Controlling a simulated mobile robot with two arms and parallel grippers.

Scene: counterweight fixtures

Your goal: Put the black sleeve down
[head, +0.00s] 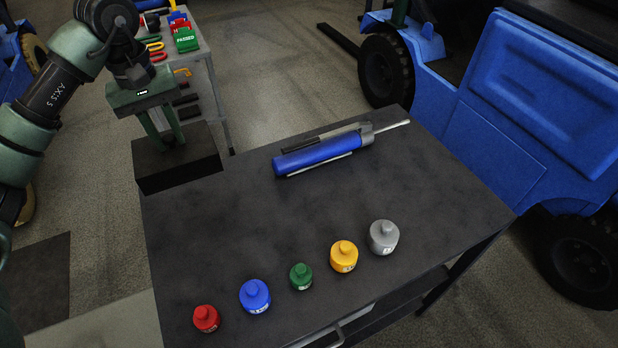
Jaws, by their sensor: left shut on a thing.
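The black sleeve (180,177) is a dark, box-shaped piece at the table's far left corner in the head view. My left gripper (168,138) points down from above and is shut on the sleeve, its green fingers reaching to the sleeve's top. The fingertips' contact with the sleeve is hard to make out in the dark. The sleeve overlaps the corner of the dark table (230,225) in the picture, partly past its left edge. I cannot tell whether it touches the tabletop. My right gripper is not in view.
A blue cylindrical tool (318,155) lies at the table's back. Red (206,319), blue (255,297), green (301,277), yellow (344,257) and grey (383,238) weights stand along the front. The table's middle left is clear. A blue vehicle (530,100) stands at right.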

